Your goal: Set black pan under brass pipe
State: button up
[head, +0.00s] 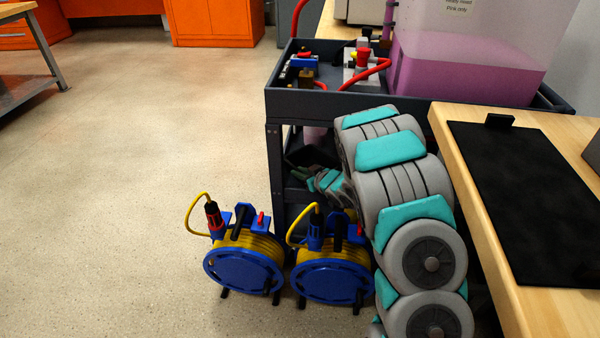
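A dark, open, pan-like shape (314,154) shows on the lower level of the grey cart, partly hidden by my arm; I cannot tell for sure that it is the black pan. My arm bends over in front of the cart, and its far end (304,174) reaches down into the shadow beside this dark shape. The fingers there are small and dim, so I cannot tell whether they are open or touch it. No brass pipe is clearly visible; a small brass-coloured piece (306,78) sits among fittings in the cart's top tray.
The grey cart (345,104) carries a tank of pink liquid (465,80). Two blue-and-yellow cable reels (243,270) (333,280) stand on the floor before it. A wooden bench (545,308) with a black mat (525,195) is at right. The floor at left is clear.

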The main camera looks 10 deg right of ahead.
jog(key=shift+o, duration=1)
jog(key=shift+r, duration=0.1)
jog(key=v, duration=1.2)
jog(key=shift+b, duration=0.3)
